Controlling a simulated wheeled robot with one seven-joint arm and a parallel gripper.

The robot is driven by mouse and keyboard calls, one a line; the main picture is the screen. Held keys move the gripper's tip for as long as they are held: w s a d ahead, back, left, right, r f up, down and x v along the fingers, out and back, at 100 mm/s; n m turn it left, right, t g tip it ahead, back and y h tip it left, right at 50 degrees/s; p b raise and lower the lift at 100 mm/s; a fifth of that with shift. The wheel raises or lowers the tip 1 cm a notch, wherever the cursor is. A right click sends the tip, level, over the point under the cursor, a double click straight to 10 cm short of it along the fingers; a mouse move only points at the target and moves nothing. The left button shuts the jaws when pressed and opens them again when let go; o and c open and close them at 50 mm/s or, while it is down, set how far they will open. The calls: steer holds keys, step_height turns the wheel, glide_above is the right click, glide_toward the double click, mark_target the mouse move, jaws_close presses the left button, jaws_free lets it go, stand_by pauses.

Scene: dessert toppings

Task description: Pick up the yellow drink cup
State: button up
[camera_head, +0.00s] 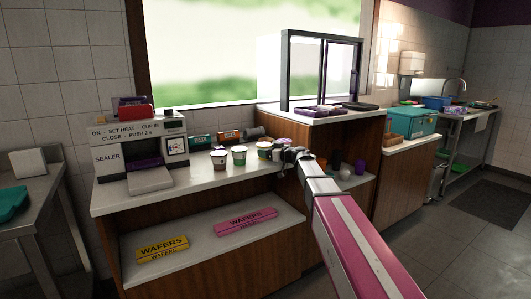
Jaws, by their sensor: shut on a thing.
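The yellow drink cup (264,149) is a small cup at the right end of a row of cups on the white counter. My gripper (277,154) reaches in from the lower right and is shut on this cup at its right side. The fingers are dark and small in the picture, and they hide part of the cup. I cannot tell whether the cup is still touching the counter.
Two more cups, (239,156) and (219,161), stand just left. A sealer machine (140,155) is further left. A glass-fronted case (320,70) rises behind on the right. Yellow (162,249) and pink (246,220) wafer boxes lie on the lower shelf.

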steer(key=shift+r, duration=0.15)
steer(key=f+v, duration=0.1)
steer(key=v, duration=1.6)
steer(key=w+d+r+m+t+h, duration=0.1)
steer(key=w+d+m+t+h, duration=0.4)
steer(key=d+m+t+h, duration=0.4)
step_height(320, 180, up, 14)
steer(key=w+m+g+h, duration=0.1)
steer(key=m+h, duration=0.1)
steer(key=h, duration=0.3)
steer(key=shift+d+f, duration=0.15)
steer(key=shift+f, duration=2.65)
